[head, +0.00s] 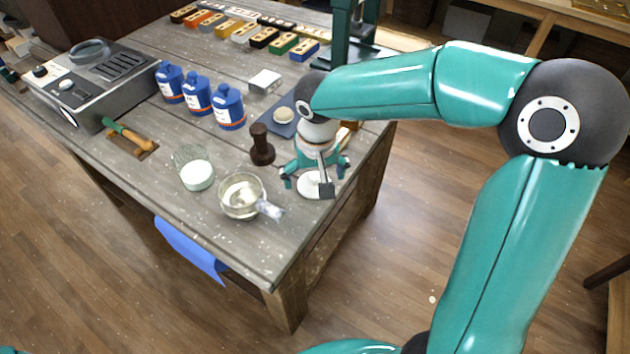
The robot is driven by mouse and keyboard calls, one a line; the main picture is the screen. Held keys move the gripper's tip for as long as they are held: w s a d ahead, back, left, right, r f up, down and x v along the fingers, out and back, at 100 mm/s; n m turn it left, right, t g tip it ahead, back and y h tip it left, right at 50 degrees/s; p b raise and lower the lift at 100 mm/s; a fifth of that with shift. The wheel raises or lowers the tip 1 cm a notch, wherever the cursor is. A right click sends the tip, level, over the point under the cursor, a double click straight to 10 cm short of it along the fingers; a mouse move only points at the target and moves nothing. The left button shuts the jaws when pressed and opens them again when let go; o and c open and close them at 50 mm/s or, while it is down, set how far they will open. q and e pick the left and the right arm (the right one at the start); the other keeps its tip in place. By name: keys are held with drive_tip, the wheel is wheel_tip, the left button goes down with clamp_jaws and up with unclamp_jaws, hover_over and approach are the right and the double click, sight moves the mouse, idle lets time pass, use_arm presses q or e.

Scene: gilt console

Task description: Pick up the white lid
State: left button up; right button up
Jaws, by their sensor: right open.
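A white, round, flat thing that looks like the lid (309,187) lies near the right edge of the wooden table, partly hidden by my gripper. My right gripper (315,176) points down right over it, with its teal fingers spread apart to the left and right. I cannot tell whether the fingers touch the lid. A small grey block on a thin stem shows in front of the lid. My left gripper is not in view.
A glass measuring cup (241,196), a white round tub (196,175) with a wire whisk and a dark brown tamper (261,146) stand left of the gripper. Blue bottles (228,107) and a grey machine (95,82) stand farther left. The table's front corner (270,275) is clear.

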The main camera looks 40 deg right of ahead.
drive_tip(key=c, duration=1.2)
drive_tip(key=shift+s+f, duration=0.1)
drive_tip(key=c, duration=0.4)
